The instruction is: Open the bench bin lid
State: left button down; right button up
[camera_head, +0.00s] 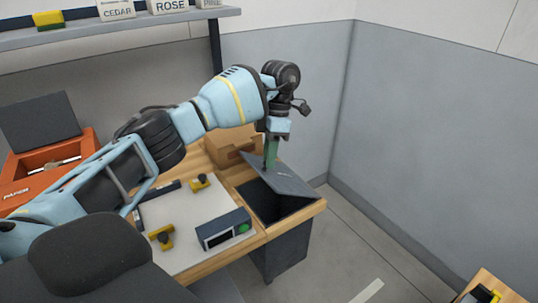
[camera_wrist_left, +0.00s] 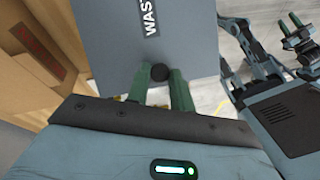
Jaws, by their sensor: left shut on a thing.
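The bench bin lid (camera_head: 288,182) is a flat grey panel, tilted up above the dark opening of the bench bin (camera_head: 284,250) at the right end of the bench. My left gripper (camera_head: 270,158) comes down on the lid from above with green fingers. In the left wrist view the fingers (camera_wrist_left: 160,82) are shut on a small black knob (camera_wrist_left: 159,72) on the lid (camera_wrist_left: 190,40), which carries a partly cut-off label starting "WAS". The bin's inside is dark.
A wooden box (camera_head: 228,143) stands behind my left gripper. A grey device with a green button (camera_head: 223,230) and yellow-black pieces lie on the bench's pale mat (camera_head: 185,215). An orange box with its lid up (camera_head: 60,165) is at left. Walls close the back and right.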

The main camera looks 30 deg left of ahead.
aim_at(273, 170)
pick_arm(q)
jog(key=c, duration=1.2)
grip_release()
jog(key=shift+c, duration=0.2)
jog(key=v, duration=0.7)
jog(key=shift+r, duration=0.4)
jog(key=shift+w, duration=0.1)
